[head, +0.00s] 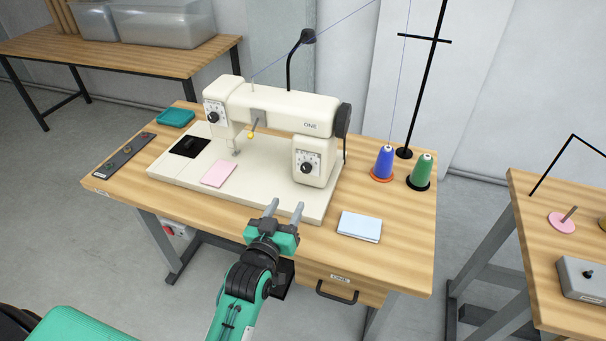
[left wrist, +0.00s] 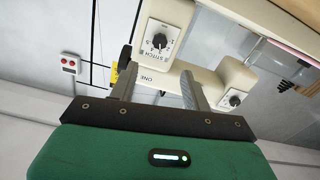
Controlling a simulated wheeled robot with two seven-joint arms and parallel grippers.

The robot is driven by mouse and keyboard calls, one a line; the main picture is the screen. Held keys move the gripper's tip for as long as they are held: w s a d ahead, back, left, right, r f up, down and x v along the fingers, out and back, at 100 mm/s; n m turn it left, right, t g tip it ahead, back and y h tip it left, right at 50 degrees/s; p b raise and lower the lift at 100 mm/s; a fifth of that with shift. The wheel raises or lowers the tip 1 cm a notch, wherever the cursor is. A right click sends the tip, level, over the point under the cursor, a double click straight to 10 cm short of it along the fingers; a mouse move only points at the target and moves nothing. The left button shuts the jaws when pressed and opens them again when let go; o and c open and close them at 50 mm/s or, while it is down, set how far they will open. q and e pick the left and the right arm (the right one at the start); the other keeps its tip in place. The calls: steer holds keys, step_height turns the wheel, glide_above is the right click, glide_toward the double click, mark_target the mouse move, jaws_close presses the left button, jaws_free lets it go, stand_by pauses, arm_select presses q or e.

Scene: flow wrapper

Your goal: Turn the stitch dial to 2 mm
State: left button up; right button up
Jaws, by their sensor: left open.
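The cream sewing machine (head: 275,108) stands on its pale bed plate on the wooden table. The stitch dial (head: 306,168), a black knob on a white numbered plate, is on the front of the machine's right pillar. It also shows in the left wrist view (left wrist: 159,41), with "STITCH" printed beside it; its exact setting is too small to read. My left gripper (head: 285,208) is open and empty, in front of and below the dial, apart from it. In the left wrist view its two fingers (left wrist: 158,76) point toward the dial. My right gripper is not in view.
A second dial (head: 213,117) sits on the machine's left head. A pink cloth (head: 219,173) lies on the bed plate and a light blue stack (head: 359,226) on the table's right front. Blue (head: 384,162) and green (head: 421,171) thread cones stand at right.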

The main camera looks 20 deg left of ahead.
mark_target(305, 171)
arm_select(q)
steer(key=w, duration=1.2)
steer(key=shift+w+d+p, duration=0.1)
steer(key=shift+d+p, duration=0.1)
steer(key=shift+p, duration=0.2)
steer(key=shift+w, duration=0.15)
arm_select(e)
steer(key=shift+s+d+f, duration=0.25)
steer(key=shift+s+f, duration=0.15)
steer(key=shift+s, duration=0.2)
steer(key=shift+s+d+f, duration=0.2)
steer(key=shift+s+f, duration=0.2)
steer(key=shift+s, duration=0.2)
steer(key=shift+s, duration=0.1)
arm_select(q)
steer(key=c, duration=1)
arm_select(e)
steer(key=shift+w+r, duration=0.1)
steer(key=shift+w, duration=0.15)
